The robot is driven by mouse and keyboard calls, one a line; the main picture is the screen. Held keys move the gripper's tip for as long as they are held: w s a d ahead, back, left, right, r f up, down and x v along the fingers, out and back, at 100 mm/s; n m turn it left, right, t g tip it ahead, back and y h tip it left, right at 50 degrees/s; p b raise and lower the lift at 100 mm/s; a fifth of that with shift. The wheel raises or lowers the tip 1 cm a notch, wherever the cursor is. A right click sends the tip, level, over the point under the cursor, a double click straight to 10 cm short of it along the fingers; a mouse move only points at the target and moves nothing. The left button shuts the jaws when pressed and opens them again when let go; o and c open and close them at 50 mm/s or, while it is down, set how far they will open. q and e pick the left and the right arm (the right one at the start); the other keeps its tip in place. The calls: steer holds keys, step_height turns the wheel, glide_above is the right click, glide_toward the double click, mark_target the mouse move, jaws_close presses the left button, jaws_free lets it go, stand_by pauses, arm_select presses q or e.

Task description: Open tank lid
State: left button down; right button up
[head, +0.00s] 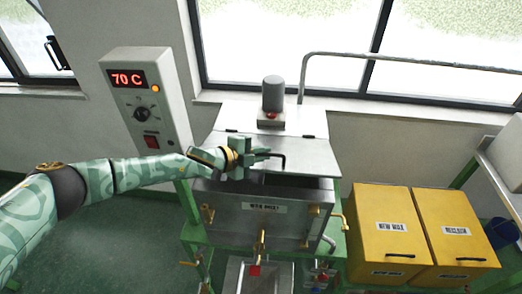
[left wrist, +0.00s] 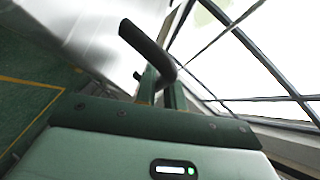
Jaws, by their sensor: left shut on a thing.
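The metal wax tank (head: 232,215) stands in the middle of the head view. Its hinged lid (head: 308,150) is partly raised at the front, with a dark gap between it and the tank body. My left gripper (head: 262,155) is at the lid's front, shut on the dark lid handle (head: 280,157). In the left wrist view the handle (left wrist: 140,42) runs out from between the fingers of my left gripper (left wrist: 163,88). The tank's inside is mostly hidden by the lid. My right gripper is not in view.
A control box (head: 148,100) reading 70 C is at the left. A motor (head: 272,95) stands behind the lid. Yellow bins (head: 385,222) are at the right. Valves (head: 261,243) stick out from the tank front. A grey pipe (head: 400,61) runs along the window.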

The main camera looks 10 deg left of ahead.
arm_select(q)
steer(key=w+r+g+p, duration=0.1)
steer(key=w+r+p, duration=0.3)
steer(key=r+p, duration=0.1)
steer(key=shift+r+n, duration=0.4)
